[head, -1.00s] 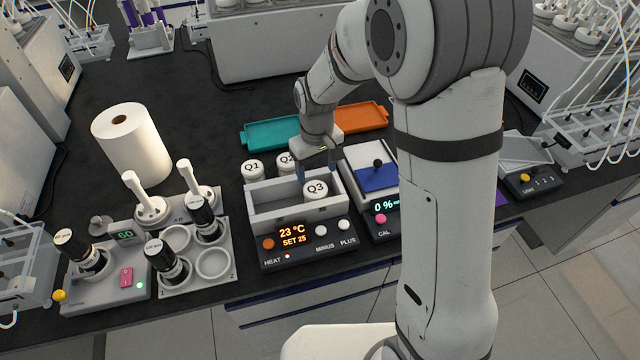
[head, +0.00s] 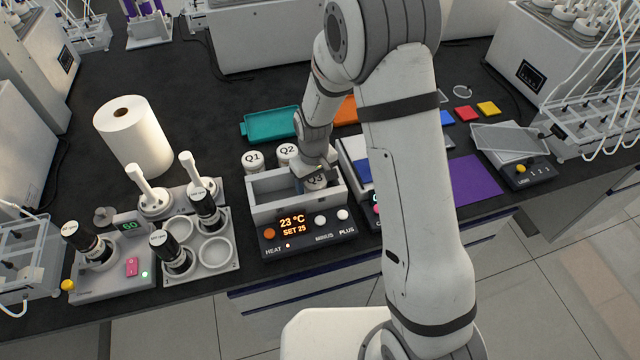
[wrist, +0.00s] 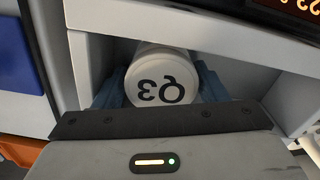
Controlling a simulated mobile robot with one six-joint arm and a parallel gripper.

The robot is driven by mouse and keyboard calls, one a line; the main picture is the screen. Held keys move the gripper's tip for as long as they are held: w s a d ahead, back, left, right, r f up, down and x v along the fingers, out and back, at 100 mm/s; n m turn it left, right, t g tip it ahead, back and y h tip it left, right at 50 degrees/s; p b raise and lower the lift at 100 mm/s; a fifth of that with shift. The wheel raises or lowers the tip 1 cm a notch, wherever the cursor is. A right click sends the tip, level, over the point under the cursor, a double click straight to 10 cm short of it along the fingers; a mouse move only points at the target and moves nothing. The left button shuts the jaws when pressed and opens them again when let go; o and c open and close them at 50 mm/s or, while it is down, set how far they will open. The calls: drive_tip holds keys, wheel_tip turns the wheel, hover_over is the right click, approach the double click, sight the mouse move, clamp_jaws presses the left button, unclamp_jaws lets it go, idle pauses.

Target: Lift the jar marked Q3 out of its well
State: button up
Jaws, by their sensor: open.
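The jar marked Q3 (head: 316,181) has a white lid with black lettering and stands in the right part of the grey well block (head: 262,201). In the wrist view the Q3 lid (wrist: 162,78) lies between the two blue fingers of my gripper (wrist: 160,88), one on each side. The jaws are open around the jar; whether a finger touches it I cannot tell. In the head view my gripper (head: 312,180) is low over the well and partly covers the jar. The jar's lower body is hidden inside the well.
Jars Q1 (head: 252,160) and Q2 (head: 288,152) stand behind the block. The heater panel (head: 293,224) is at its front. A scale (head: 352,158) stands close on the right, partly hidden by my arm. A teal tray (head: 270,125) lies behind. Bottles in a rack (head: 212,262) stand left.

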drive_tip(key=shift+c, duration=0.4)
drive_tip(key=c, duration=0.8)
drive_tip(key=shift+o, duration=0.2)
drive_tip(key=shift+r, duration=0.1)
